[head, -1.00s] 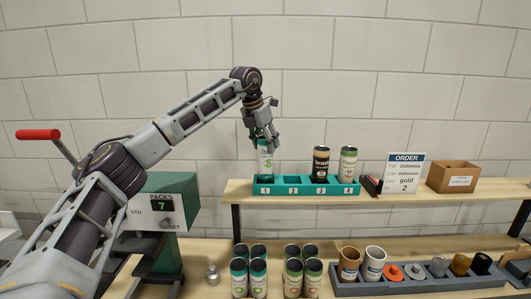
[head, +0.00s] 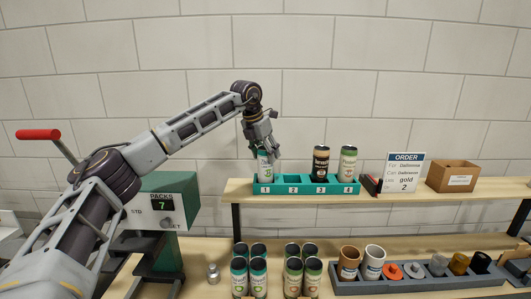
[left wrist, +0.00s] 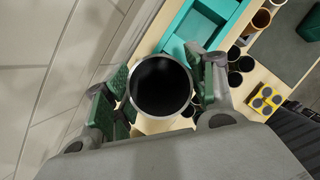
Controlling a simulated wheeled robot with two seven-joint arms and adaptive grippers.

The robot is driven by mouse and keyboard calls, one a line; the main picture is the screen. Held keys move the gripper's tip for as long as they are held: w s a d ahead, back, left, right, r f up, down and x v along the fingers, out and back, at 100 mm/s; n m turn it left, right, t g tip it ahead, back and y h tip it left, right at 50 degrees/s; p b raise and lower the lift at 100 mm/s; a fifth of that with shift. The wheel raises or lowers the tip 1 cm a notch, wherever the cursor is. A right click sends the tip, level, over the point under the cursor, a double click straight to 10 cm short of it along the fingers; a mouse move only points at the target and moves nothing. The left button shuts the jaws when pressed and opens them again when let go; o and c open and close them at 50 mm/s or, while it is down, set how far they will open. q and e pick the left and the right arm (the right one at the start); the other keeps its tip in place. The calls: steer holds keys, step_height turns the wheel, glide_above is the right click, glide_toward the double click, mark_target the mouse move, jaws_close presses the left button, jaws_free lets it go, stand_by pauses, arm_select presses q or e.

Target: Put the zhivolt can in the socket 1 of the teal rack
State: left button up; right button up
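The zhivolt can (head: 265,167), white and teal with a dark top, stands upright at socket 1 of the teal rack (head: 305,190), at its left end. Its lower end is hidden behind the rack's front wall, so I cannot tell whether it rests on the bottom. My left gripper (head: 263,147) is shut on the can's upper part from above. In the left wrist view the can's dark round top (left wrist: 162,86) sits between the two finger pads. Socket 2 is empty. A black can (head: 320,162) stands in socket 3 and a green-white can (head: 347,163) in socket 4. My right gripper is out of view.
An order card (head: 404,172) and a cardboard box (head: 453,176) stand right of the rack on the upper shelf (head: 237,191). Several cans (head: 239,277) stand on the counter below. A grey tray (head: 352,289) holds cups and lids. The wall is close behind.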

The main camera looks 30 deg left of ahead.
arm_select(q)
steer(key=shift+o, duration=1)
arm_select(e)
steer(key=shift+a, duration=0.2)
arm_select(q)
steer(key=shift+r, duration=0.1)
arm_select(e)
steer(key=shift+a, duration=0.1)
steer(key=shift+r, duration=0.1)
arm_select(q)
steer(key=b+v, duration=0.1)
steer(key=v, duration=1.1)
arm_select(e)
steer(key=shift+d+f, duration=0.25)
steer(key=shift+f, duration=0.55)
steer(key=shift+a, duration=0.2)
